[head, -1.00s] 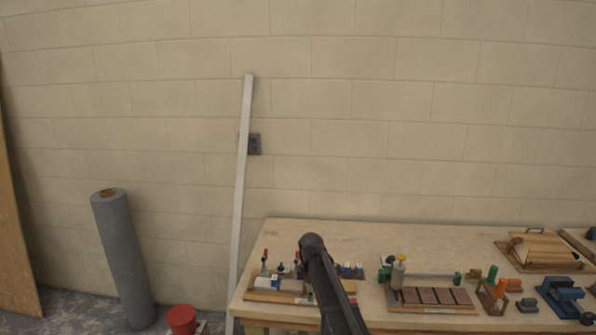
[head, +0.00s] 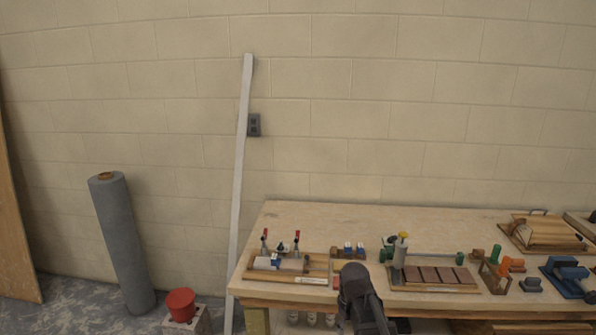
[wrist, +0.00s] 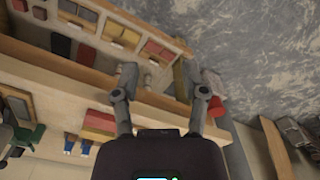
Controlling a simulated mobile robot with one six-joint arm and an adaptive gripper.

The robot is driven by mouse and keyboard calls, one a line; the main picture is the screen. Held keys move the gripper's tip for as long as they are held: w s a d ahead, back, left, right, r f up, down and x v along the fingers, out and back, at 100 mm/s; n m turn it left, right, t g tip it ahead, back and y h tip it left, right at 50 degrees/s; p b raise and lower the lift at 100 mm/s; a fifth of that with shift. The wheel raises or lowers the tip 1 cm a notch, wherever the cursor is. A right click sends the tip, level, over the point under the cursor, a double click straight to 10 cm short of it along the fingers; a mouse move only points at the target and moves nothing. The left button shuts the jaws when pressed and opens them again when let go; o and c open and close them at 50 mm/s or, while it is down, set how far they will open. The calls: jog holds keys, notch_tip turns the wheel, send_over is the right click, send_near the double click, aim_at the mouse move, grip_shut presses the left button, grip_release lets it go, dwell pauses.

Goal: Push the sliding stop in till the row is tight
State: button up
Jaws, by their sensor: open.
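A wooden tray (head: 435,289) on the bench holds a row of reddish-brown tiles (head: 443,275). Another wooden tray (head: 258,275), further left, carries red-tipped clamps (head: 297,240), a blue piece (head: 276,260) and pale pieces. I cannot tell which part is the sliding stop. In the wrist view my gripper (wrist: 168,80) is open, its fingers spread with nothing between them. It is over the bench's front edge, with floor beyond. In the head view my dark arm is at the front edge between the two trays, and its fingers are hidden.
The workbench (head: 360,217) is clear along its back. Green, orange and blue tools (head: 565,275) stand at the right. A shelf under the bench holds several items.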

jog(key=s+d+f+m+b, duration=0.2)
jog(key=s+m, duration=0.3)
jog(key=s, duration=0.3)
jog(key=shift+d+f+m, duration=0.3)
jog(key=shift+d+f, duration=0.05)
jog(key=shift+d, duration=0.1)
dwell(1.7)
